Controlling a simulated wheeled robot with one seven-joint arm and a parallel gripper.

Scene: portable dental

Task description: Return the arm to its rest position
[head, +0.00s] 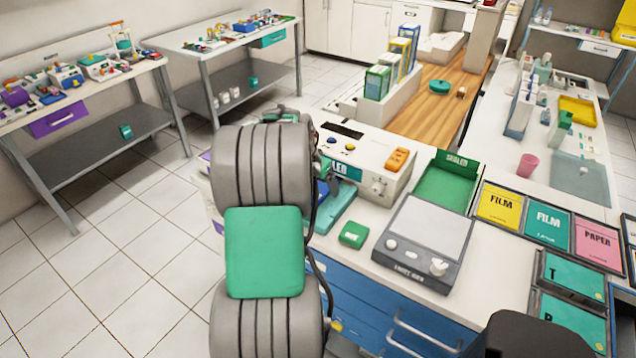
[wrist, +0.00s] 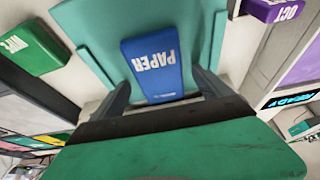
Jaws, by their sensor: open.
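My arm (head: 262,180), grey with a green panel, stands large in the middle of the head view. It hides my gripper there. In the wrist view my gripper (wrist: 160,88) is open, with its two dark fingers apart. A blue packet marked PAPER (wrist: 152,65) lies between or just beyond the fingers; I cannot tell its exact depth. It rests against a teal holder (wrist: 85,22). In the head view the teal holder (head: 340,208) shows partly behind my arm, with a bit of blue on it.
A green box (head: 353,235) lies right of the holder. The sealer machine (head: 372,160), a grey scale-like device (head: 425,240) and a green tray (head: 447,182) crowd the counter. FILM and PAPER trays (head: 548,218) lie further right. Open tiled floor (head: 110,240) is at left.

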